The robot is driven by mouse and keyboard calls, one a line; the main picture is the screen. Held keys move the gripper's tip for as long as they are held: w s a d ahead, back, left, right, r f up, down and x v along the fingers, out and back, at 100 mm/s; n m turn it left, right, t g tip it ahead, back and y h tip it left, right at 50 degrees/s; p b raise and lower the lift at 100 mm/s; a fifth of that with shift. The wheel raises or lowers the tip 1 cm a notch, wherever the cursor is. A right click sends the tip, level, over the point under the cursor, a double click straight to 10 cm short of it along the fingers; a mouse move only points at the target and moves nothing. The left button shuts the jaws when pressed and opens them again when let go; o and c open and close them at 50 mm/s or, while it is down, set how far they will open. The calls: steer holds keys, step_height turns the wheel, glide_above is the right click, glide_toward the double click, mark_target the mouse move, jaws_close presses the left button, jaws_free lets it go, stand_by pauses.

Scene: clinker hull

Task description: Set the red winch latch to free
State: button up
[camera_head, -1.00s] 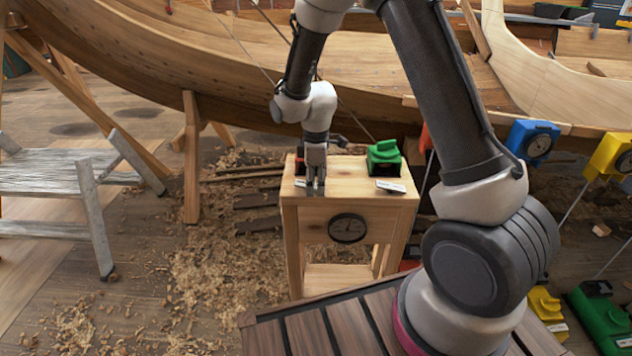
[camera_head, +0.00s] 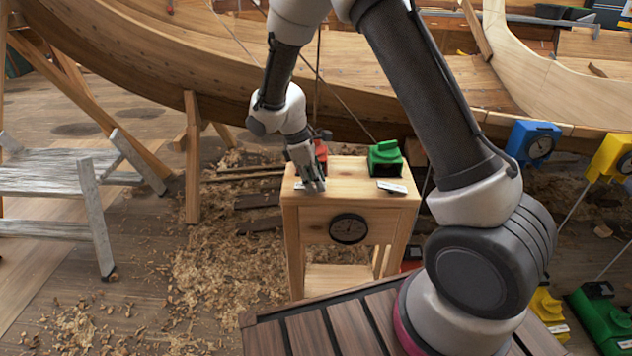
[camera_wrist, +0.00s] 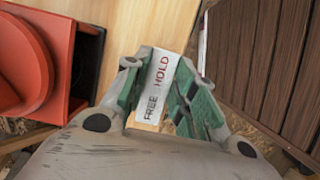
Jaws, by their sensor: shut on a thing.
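The red winch (camera_head: 321,152) sits at the back left of the wooden stand top, partly behind my gripper. In the wrist view the red winch (camera_wrist: 28,62) fills the left side. My gripper (camera_head: 314,186) leans down over the stand's left front part. In the wrist view my gripper (camera_wrist: 160,82) has its green-padded fingers on either side of a white label (camera_wrist: 160,75) reading FREE and HOLD. FREE is at the lower end, HOLD in red at the upper end. My gripper is shut on the red winch's latch, itself mostly hidden between the fingers.
A green winch (camera_head: 385,158) with its own label (camera_head: 391,187) stands to the right on the same wooden stand (camera_head: 300,225). A round dial (camera_head: 348,229) is on its front. The boat hull (camera_head: 230,80) rises behind. A grey trestle (camera_head: 60,180) stands left.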

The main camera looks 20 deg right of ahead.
steer(key=shift+w+a+r+g+h, duration=0.1)
steer(key=shift+a+g+h, duration=0.1)
steer(key=shift+h, duration=0.35)
steer(key=shift+a+g+h, duration=0.1)
steer(key=shift+g+h, duration=0.1)
steer(key=shift+h, duration=0.35)
steer(key=o, duration=1)
steer(key=v, duration=1.2)
steer(key=shift+a, duration=0.1)
